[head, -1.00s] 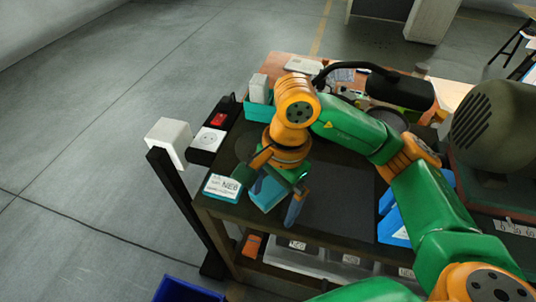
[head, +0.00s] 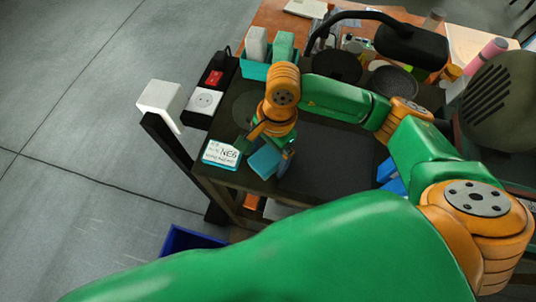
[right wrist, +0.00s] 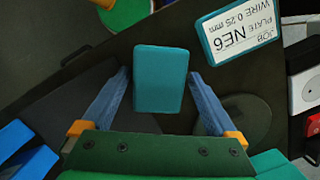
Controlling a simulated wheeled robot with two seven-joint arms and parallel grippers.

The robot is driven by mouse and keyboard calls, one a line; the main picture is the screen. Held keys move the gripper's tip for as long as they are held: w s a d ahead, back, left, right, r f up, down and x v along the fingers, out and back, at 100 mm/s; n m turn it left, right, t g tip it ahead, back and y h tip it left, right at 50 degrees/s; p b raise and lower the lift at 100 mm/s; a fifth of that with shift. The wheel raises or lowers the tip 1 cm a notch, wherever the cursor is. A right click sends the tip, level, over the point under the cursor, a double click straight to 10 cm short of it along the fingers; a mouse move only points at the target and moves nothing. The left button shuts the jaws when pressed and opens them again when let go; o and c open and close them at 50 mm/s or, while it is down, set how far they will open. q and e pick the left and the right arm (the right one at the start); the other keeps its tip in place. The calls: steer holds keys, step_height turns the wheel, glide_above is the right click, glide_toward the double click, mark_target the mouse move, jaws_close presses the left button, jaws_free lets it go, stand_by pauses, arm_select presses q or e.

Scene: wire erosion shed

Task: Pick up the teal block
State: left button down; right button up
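The teal block (head: 265,163) sits at the near left part of the dark bench top. It also shows in the right wrist view (right wrist: 160,82), upright in the picture between the two blue fingers. My right gripper (right wrist: 157,82) is open around it. The gap to the left finger is small; the right finger is very near the block's edge, and I cannot tell whether it touches. In the head view my right gripper (head: 271,151) comes down over the block and partly hides it. My left gripper is not in view.
A job plate marked NE6 (head: 222,154) lies close left of the block. A black lamp (head: 405,42) arches over the back. Blue pieces (head: 393,178) lie right.

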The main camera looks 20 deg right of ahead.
steer(key=shift+s, duration=0.15)
steer(key=c, duration=1.2)
steer(key=shift+r, duration=0.4)
steer(key=s+a+r+b, duration=0.1)
steer(key=s+r, duration=0.3)
steer(key=s+a+r+b, duration=0.1)
steer(key=s+r, duration=0.3)
steer(key=s, duration=0.1)
steer(key=s+a+r+b, duration=0.1)
steer(key=s+r, duration=0.3)
steer(key=shift+s+r+b, duration=0.2)
steer(key=shift+s+b, duration=0.15)
steer(key=shift+b, duration=0.05)
steer(key=o, duration=0.8)
steer(key=shift+d, duration=0.1)
steer(key=c, duration=0.5)
